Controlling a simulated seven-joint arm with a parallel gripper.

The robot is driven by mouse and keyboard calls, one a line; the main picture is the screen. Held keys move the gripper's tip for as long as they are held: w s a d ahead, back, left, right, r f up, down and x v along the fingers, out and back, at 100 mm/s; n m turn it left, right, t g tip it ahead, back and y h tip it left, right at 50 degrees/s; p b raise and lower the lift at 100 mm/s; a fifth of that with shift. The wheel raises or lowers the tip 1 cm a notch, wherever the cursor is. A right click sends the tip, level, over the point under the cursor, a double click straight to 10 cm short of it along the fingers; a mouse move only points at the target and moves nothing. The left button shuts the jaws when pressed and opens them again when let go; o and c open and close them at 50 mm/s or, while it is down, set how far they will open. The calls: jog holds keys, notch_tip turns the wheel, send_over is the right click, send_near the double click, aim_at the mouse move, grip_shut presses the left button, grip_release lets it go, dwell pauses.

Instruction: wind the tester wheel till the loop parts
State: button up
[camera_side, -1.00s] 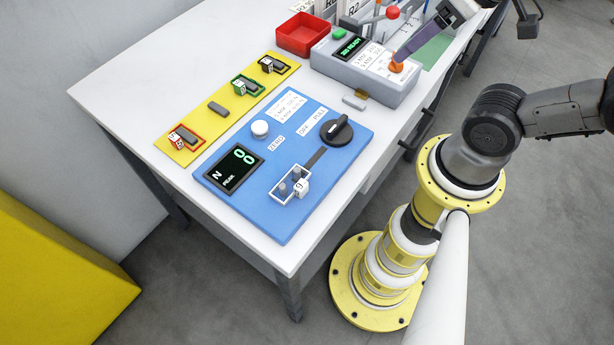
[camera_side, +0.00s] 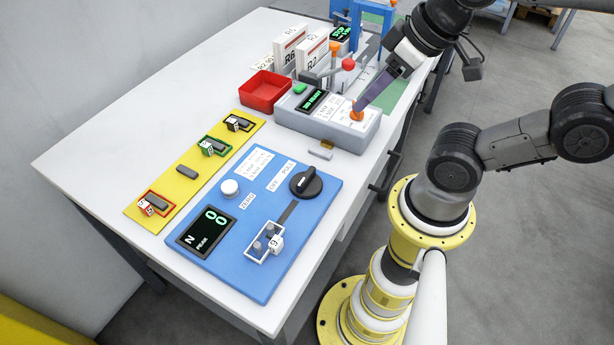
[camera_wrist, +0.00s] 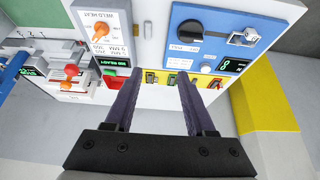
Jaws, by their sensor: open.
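The blue tester plate (camera_side: 315,229) lies on the near end of the bench. It carries a black wheel-like knob (camera_side: 306,182), two grey pegs beside a block marked 9 (camera_side: 276,244), a white button (camera_side: 230,188) and a display (camera_side: 207,231) reading 00. I cannot make out a loop at the pegs. My gripper (camera_wrist: 157,77) is open and empty, its purple fingers apart. In the side view its fingers overlap the orange knob of the grey box; in the wrist view that knob lies outside them. The black knob (camera_wrist: 190,30) also shows there, away from the fingers.
The grey box (camera_side: 325,122) with an orange knob (camera_side: 358,112) stands behind the tester. A yellow strip (camera_side: 188,178) with several small coloured holders lies to the left. A red tray (camera_side: 266,92) and white upright holders (camera_side: 291,47) stand farther back. Bare bench lies at the far left.

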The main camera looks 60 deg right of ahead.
jog(key=shift+n, duration=0.8)
jog(key=n+g, duration=0.6)
jog(key=n, duration=1)
send_over(306, 176)
notch_tip(306, 176, down, 5)
notch_tip(306, 176, down, 13)
jog(key=shift+r, duration=0.15)
grip_shut()
